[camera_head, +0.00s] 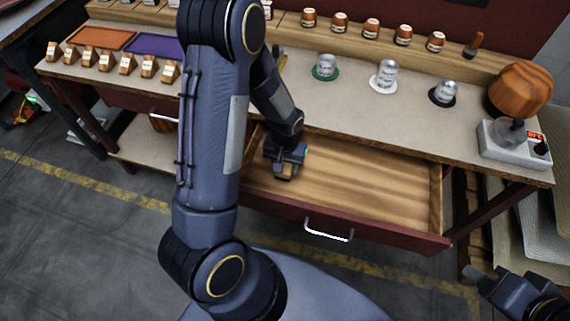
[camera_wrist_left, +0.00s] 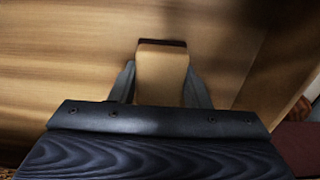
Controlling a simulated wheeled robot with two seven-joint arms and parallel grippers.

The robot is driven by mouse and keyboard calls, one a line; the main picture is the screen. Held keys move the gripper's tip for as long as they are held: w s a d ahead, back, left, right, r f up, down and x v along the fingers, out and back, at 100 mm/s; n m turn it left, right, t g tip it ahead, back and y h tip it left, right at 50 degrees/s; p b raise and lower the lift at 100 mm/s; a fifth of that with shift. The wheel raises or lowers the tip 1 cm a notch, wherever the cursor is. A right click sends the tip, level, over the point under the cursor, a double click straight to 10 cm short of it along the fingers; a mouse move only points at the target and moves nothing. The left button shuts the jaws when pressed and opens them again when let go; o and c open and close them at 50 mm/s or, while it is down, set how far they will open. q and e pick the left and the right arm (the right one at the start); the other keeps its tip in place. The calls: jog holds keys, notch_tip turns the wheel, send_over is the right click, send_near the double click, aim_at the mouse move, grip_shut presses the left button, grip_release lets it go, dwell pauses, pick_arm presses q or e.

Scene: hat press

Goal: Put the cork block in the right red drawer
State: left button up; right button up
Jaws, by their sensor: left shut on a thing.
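The right red drawer (camera_head: 375,185) is pulled out, with a bare wooden floor and a silver handle on its front. My left gripper (camera_head: 285,167) is down inside the drawer, in its left part. It is shut on the cork block (camera_wrist_left: 162,72), a tan block with a dark reddish-brown end. In the left wrist view the block sits between the two fingers (camera_wrist_left: 162,88), over the drawer's wood floor. I cannot tell whether the block touches the floor. My right gripper (camera_head: 490,280) is at the lower right, away from the drawer; its jaws do not show clearly.
The bench top (camera_head: 350,110) is above the drawer. Several cans stand on it on round coasters. A wooden hat form (camera_head: 520,88) and a white appliance (camera_head: 513,145) are at its right end. Small wooden holders line the left. The drawer's middle and right are empty.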

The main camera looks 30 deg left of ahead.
aim_at(285, 165)
pick_arm(q)
jog(key=o, duration=0.9)
jog(key=shift+f, duration=0.1)
jog(key=shift+r+p, duration=0.3)
jog(key=shift+r, duration=0.05)
notch_tip(285, 165, up, 10)
jog(key=r, duration=0.1)
jog(key=s+d+r+t+h, duration=0.1)
jog(key=s+r+t, duration=0.1)
jog(key=s+r, duration=0.3)
jog(key=s+d+r+t+h, duration=0.1)
jog(key=s+r, duration=0.3)
jog(key=s, duration=0.2)
jog(key=s+d+r+m+t+h, duration=0.1)
jog(key=s+d+r+t, duration=0.1)
jog(key=s+r, duration=0.3)
jog(key=shift+s+r+t+h+p, duration=0.3)
jog(key=shift+s+r+h+p, duration=0.05)
jog(key=shift+s+h+p, duration=0.05)
